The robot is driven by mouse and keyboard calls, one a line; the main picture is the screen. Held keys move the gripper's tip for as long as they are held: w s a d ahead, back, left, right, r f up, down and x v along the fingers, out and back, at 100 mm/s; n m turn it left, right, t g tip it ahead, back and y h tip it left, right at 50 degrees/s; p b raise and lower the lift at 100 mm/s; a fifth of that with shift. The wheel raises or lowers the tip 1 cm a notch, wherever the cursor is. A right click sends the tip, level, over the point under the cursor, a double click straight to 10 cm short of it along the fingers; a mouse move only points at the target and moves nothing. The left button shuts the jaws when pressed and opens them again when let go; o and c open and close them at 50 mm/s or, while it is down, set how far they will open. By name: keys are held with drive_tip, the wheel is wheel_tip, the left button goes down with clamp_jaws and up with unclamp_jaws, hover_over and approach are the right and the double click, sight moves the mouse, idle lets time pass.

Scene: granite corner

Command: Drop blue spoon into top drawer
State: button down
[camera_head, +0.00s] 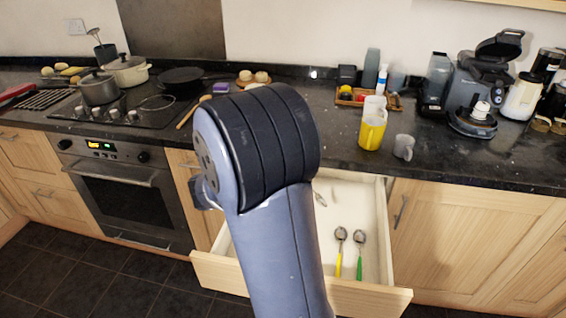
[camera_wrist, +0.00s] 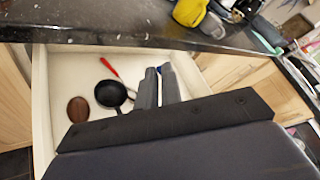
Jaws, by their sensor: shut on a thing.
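The top drawer (camera_head: 402,268) is pulled open below the worktop in the head view, and it fills much of the wrist view (camera_wrist: 42,105). My gripper (camera_wrist: 158,73) is over the drawer, its two fingers close together. A small blue piece, which I take for the blue spoon (camera_wrist: 166,67), shows at the fingertips; the rest of it is hidden. In the head view my arm covers the gripper and part of the drawer. A yellow-handled spoon (camera_head: 339,250) and a green-handled spoon (camera_head: 360,254) lie in the drawer.
In the wrist view, a red-handled item (camera_wrist: 109,67), a small black pan (camera_wrist: 111,95) and a brown oval item (camera_wrist: 78,109) lie in the drawer. The worktop edge (camera_wrist: 120,28) overhangs its back.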

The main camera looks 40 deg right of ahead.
drive_tip(key=shift+f, duration=0.65)
drive_tip(key=c, duration=1.5)
unclamp_jaws()
drive_tip(key=v, duration=1.1)
drive_tip(key=shift+b, duration=0.45)
drive_tip(key=shift+d, duration=0.1)
